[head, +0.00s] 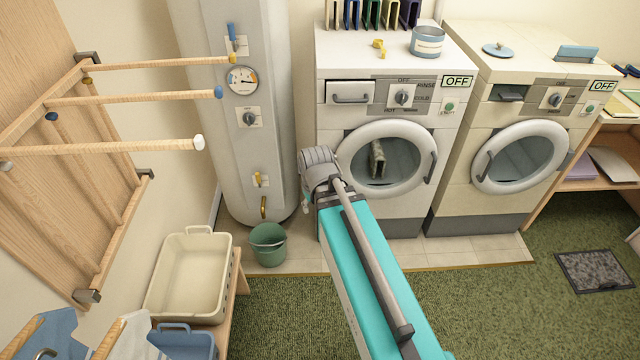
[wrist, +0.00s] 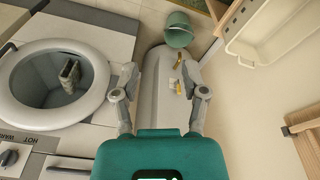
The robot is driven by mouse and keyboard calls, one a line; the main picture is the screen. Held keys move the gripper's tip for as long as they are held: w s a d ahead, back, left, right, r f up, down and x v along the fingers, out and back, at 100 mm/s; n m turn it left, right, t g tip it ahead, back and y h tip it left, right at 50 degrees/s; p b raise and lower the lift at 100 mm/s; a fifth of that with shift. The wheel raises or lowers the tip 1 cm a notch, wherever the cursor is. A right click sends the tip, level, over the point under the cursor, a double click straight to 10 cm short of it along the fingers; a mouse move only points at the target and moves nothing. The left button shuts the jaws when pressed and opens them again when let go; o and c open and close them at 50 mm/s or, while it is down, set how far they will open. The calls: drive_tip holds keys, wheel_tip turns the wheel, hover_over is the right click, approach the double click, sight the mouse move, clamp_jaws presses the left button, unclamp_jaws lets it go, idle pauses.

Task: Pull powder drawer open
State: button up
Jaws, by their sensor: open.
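The powder drawer (head: 350,92) is a white front with a grey bar handle, at the upper left of the left washing machine (head: 340,135). It looks shut, flush with the panel. In the wrist view, the drawer (wrist: 66,168) shows at the bottom left with part of its handle, cut off by the frame edge. My gripper (wrist: 165,86) is open and empty, its fingers spread apart, to the right of the machine's round door in that view. It is clear of the handle. In the head view my arm hides the fingers.
A second machine (head: 520,135) stands to the right. A grey boiler tank (head: 240,160) stands to the left, with a green bucket (head: 268,245) at its foot. A cream basin (head: 190,275) and a wooden drying rack (head: 110,95) are further left. Green carpet lies in front.

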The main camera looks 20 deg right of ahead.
drive_tip(key=w+d+n+t+h+b, duration=0.1)
drive_tip(key=w+d+h+b, duration=0.1)
drive_tip(key=w+d+h, duration=0.5)
drive_tip(key=n+t+h+b, duration=0.5)
drive_tip(key=h, duration=0.2)
approach(350, 102)
drive_tip(key=v, duration=0.3)
drive_tip(key=shift+w+d, duration=0.1)
drive_tip(key=shift+w, duration=0.05)
drive_tip(key=shift+d+f, duration=0.1)
drive_tip(key=shift+d, duration=0.05)
drive_tip(key=b+x, duration=0.1)
drive_tip(key=x, duration=1.2)
drive_tip(key=shift+w+d+b, duration=0.15)
drive_tip(key=shift+d+b, duration=0.1)
drive_tip(key=shift+b, duration=0.05)
clamp_jaws()
